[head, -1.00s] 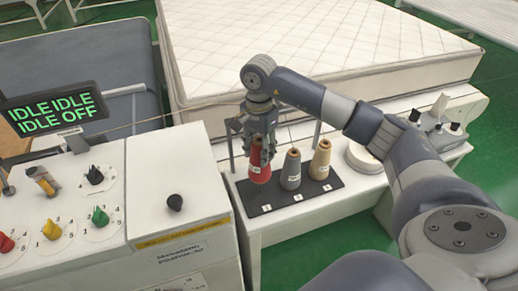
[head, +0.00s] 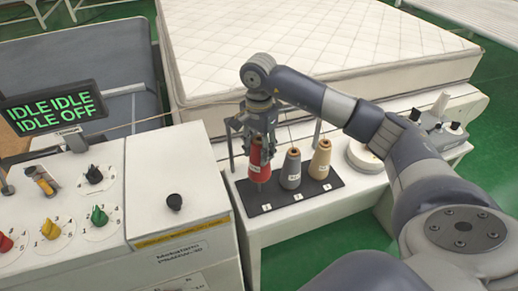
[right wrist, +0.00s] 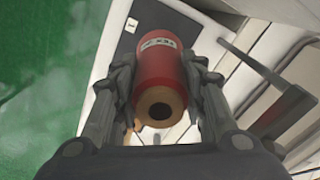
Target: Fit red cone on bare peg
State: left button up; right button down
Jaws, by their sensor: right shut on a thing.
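The red cone (head: 260,168) carries a white label and hangs over the left end of the black peg board (head: 325,187), by the mark 1. My right gripper (head: 259,138) comes down from above and is shut on the red cone. In the right wrist view the red cone (right wrist: 160,72) sits between both fingers, its tan tube end towards the camera. The cone's base looks slightly above the board. The peg under it is mostly hidden, so I cannot tell whether they touch. My left gripper is not in view.
A grey cone (head: 291,169) and a tan cone (head: 320,159) stand on the board close to the right of the red one. A white console with knobs (head: 181,189) is at the left. A mattress (head: 330,45) lies behind.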

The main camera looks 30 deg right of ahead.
aim_at(259, 140)
jog(key=shift+b, duration=0.4)
dwell(0.7)
jog(key=shift+f+b, duration=3.5)
jog(key=shift+f, duration=0.8)
jog(key=c, duration=0.9)
grip_release()
jog(key=shift+r, duration=0.1)
notch_tip(259, 140, up, 12)
jog(key=shift+f, duration=0.1)
